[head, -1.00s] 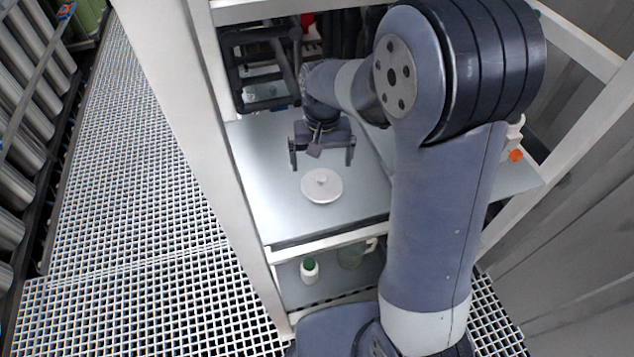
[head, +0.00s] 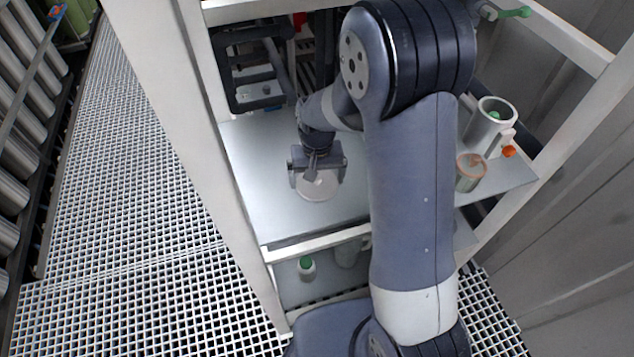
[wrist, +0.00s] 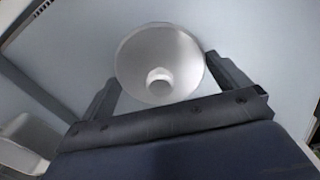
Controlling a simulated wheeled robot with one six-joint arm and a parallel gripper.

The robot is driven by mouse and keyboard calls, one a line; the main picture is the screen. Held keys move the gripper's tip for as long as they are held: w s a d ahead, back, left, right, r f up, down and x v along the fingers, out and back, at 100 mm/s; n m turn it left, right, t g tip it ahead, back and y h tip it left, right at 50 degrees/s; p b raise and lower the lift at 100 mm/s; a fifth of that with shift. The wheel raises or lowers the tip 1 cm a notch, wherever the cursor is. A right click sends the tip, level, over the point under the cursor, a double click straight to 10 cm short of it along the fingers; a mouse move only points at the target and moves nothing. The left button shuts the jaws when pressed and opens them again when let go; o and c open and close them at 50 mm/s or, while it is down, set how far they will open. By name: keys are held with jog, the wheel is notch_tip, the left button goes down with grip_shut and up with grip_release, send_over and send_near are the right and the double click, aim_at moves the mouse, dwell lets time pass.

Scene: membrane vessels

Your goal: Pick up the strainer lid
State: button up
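The strainer lid (head: 318,188) is a pale round disc lying flat on the grey shelf top (head: 275,212).
A metal cylinder (head: 489,122) and a smaller cup with a brownish top (head: 470,172) stand on the shelf to the right. A black frame (head: 255,75) stands behind left. A green-capped bottle (head: 306,267) is on the lower shelf. White posts flank the shelf.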

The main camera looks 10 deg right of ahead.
jog(key=c, duration=0.5)
jog(key=shift+r, duration=0.1)
